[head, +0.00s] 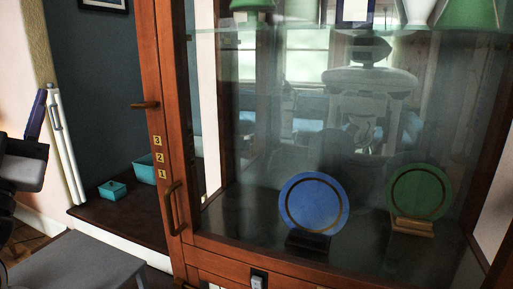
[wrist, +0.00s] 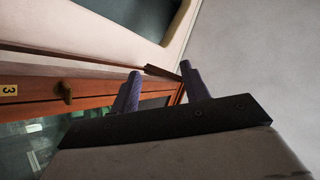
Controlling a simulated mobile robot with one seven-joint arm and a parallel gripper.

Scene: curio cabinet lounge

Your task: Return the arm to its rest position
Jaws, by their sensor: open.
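My gripper (wrist: 161,68) is open, with its two blue-purple fingers apart and nothing held between them. In the head view only part of my gripper (head: 37,115) shows at the left edge, with one finger pointing up. It is left of the wooden cabinet (head: 162,100) and apart from it in that view.
Behind the cabinet's glass, a blue plate (head: 314,203) and a green plate (head: 420,192) stand on small stands. Teal boxes (head: 112,191) sit on a dark ledge (head: 125,221) left of the cabinet. A grey stool or table top (head: 80,264) is at lower left.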

